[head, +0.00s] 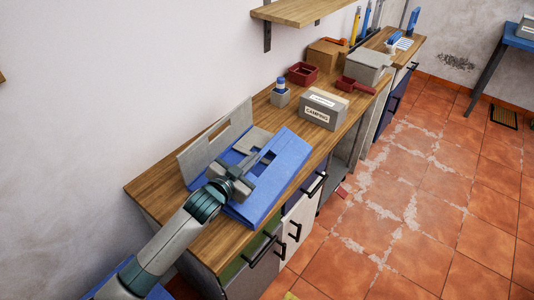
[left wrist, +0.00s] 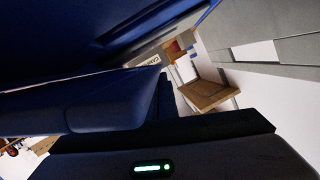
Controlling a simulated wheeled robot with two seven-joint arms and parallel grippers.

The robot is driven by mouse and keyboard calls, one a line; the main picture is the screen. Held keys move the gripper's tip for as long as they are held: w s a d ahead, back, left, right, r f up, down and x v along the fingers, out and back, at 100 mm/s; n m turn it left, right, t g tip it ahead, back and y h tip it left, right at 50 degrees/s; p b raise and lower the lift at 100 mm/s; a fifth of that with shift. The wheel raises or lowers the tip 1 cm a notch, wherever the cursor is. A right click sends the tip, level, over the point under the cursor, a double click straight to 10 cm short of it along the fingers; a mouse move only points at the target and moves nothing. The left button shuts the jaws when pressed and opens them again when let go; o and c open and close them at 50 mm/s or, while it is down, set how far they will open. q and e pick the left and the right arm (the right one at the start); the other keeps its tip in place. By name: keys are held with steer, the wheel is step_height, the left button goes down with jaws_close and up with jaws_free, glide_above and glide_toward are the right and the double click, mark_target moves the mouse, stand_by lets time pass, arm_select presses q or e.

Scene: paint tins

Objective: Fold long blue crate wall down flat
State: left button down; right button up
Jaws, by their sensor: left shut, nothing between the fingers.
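The crate stands on the wooden workbench, its long grey wall (head: 212,140) upright at the back with a handle slot. The long blue wall (head: 285,160) slopes along the front side, neither upright nor clearly flat; a dark handle slot shows in it. My left gripper (head: 262,166) is shut and empty, over the blue wall near its slot; I cannot tell whether it touches. My arm and gripper hide part of the wall and the crate floor. In the left wrist view, dark blue crate surfaces (left wrist: 95,110) fill the left, close to the camera. My right gripper is not in view.
A blue-capped container (head: 280,94), a red tray (head: 302,74) and a red scoop (head: 354,85) lie farther along. A wooden shelf (head: 300,10) hangs above. Dark drawer handles protrude below the front edge.

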arm_select(q)
steer(key=shift+w+a+f+n+g+h, duration=0.15)
steer(key=shift+a+f+n, duration=0.15)
steer(key=shift+f+n, duration=0.25)
steer(key=shift+w+a+f+n+g+h, duration=0.15)
steer(key=shift+a+f+n, duration=0.15)
steer(key=shift+f, duration=0.4)
steer(key=shift+w+a+f, duration=0.1)
steer(key=shift+f, duration=0.55)
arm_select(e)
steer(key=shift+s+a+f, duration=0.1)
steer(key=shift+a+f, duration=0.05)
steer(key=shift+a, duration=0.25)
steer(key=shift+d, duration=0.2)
